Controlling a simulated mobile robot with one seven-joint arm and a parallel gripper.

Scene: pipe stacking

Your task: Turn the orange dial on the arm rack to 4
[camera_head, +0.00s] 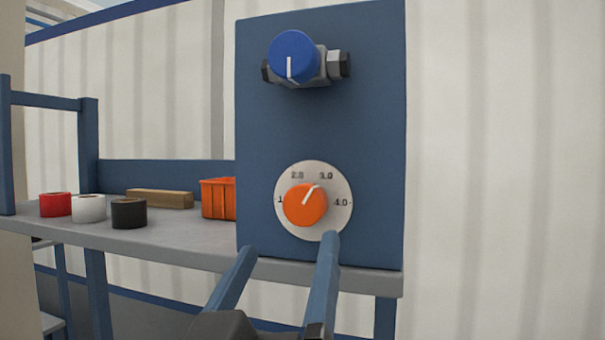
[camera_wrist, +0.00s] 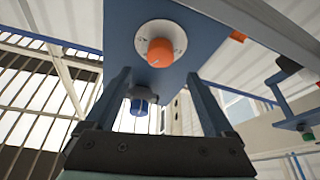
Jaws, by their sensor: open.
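The orange dial (camera_head: 305,205) sits on a round white scale plate (camera_head: 340,221) on the blue panel (camera_head: 320,125). The scale shows marks including 2.0, 3.0 and 4.0. The dial's white pointer line points up and slightly right, close to 3.0, with 4.0 at the right. My gripper (camera_head: 290,243) is open and empty, its two blue fingers just below and in front of the dial, apart from it. In the wrist view the dial (camera_wrist: 160,51) shows beyond and between the fingertips (camera_wrist: 158,77).
A blue knob (camera_head: 294,56) on a metal valve is higher on the panel; it also shows in the wrist view (camera_wrist: 140,107). On the grey shelf (camera_head: 180,236) at left are red (camera_head: 55,204), white (camera_head: 89,208) and black (camera_head: 128,213) rolls, a wooden block (camera_head: 160,198) and an orange bin (camera_head: 218,198).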

